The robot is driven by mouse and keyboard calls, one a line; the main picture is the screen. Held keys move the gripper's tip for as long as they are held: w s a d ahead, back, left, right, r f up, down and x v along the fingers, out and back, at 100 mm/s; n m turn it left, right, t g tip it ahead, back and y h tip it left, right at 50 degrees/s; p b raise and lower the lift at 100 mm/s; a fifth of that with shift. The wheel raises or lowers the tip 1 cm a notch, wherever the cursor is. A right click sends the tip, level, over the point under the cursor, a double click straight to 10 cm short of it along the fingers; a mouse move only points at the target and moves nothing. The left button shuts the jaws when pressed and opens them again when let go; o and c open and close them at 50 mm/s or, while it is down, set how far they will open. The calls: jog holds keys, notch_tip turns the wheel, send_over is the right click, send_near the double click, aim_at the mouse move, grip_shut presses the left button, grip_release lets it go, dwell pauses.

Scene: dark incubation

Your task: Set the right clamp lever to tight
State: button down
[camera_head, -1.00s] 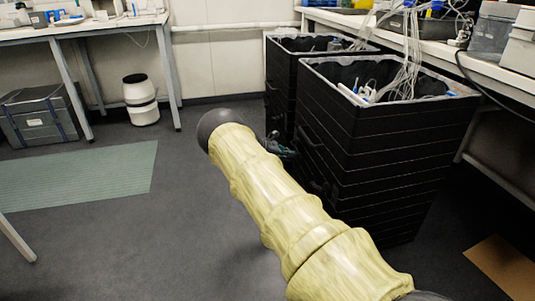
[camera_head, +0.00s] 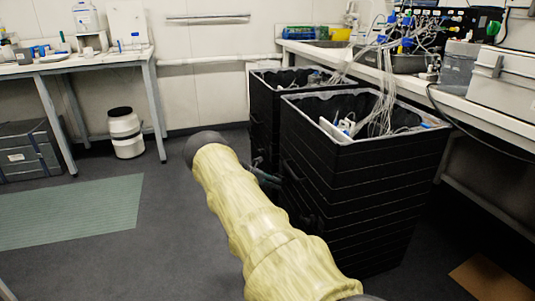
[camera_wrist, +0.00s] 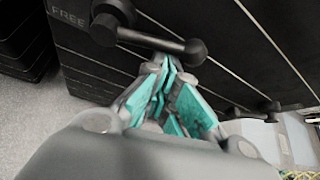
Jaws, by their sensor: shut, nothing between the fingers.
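In the wrist view a dark clamp lever (camera_wrist: 150,39) with a round pivot and a ball end sits on a black slatted bin side, beside the printed word FREE. My gripper (camera_wrist: 178,88) has teal pads drawn together, with nothing seen between them. Its tips are close to the lever's ball end; I cannot tell whether they touch. A second dark lever or knob (camera_wrist: 268,108) shows farther right. I cannot tell which one is the right clamp lever. In the head view my gripper (camera_head: 263,177) is small and dark at the bin front, partly hidden by my yellow-sleeved arm.
Two black bins, a near one (camera_head: 365,200) and a far one (camera_head: 262,115), stand together, with tubing running into the near one. A bench (camera_head: 470,105) runs behind them on the right. A white canister (camera_head: 126,135) stands left. Floor is open at left.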

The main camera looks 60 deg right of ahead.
jog(key=shift+r, duration=0.35)
dwell(0.4)
notch_tip(320, 180, down, 4)
jog(key=a, duration=0.2)
jog(key=p+v, duration=0.1)
jog(key=v, duration=0.8)
jog(key=shift+w+d+r+p, duration=0.15)
jog(key=shift+w+r+p, duration=0.15)
jog(key=shift+p, duration=0.1)
